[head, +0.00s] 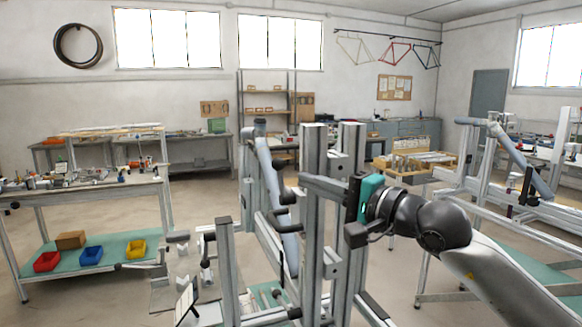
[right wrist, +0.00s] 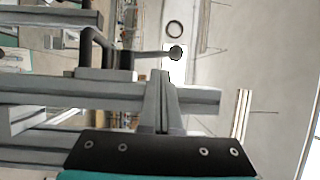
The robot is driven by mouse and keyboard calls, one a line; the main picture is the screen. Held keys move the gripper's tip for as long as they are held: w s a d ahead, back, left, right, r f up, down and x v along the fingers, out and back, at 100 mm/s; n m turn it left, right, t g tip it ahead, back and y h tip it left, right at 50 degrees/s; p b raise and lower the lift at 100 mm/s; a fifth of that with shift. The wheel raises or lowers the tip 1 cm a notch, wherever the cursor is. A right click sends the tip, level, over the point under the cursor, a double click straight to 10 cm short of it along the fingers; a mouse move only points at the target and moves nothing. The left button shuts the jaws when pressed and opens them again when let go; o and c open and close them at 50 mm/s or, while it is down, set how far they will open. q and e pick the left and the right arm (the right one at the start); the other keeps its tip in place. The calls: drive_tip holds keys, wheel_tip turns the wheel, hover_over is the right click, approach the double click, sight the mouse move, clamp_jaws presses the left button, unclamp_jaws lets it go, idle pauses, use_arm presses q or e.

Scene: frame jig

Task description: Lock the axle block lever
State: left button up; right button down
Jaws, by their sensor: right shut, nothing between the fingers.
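My right gripper (right wrist: 162,78) is shut and empty in the right wrist view, its two grey fingers together. In the head view its teal and black housing is beside the upright posts of the frame jig (head: 313,215); I cannot make out its fingertips there. In the right wrist view a black lever with a round knob (right wrist: 176,53) lies just beyond the fingertips; whether they touch it I cannot tell. A black bent handle (right wrist: 92,45) is to its left. Which of these belongs to the axle block is not clear. My left gripper is not in view.
A grey beam (right wrist: 60,91) crosses behind the fingers in the right wrist view. A blue-grey tube (head: 270,170) stands in the jig left of the posts. A workbench (head: 92,187) with coloured bins below stands at the left.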

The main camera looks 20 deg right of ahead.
sight(291, 195)
drive_tip(key=p+x, duration=0.1)
drive_tip(key=x, duration=0.4)
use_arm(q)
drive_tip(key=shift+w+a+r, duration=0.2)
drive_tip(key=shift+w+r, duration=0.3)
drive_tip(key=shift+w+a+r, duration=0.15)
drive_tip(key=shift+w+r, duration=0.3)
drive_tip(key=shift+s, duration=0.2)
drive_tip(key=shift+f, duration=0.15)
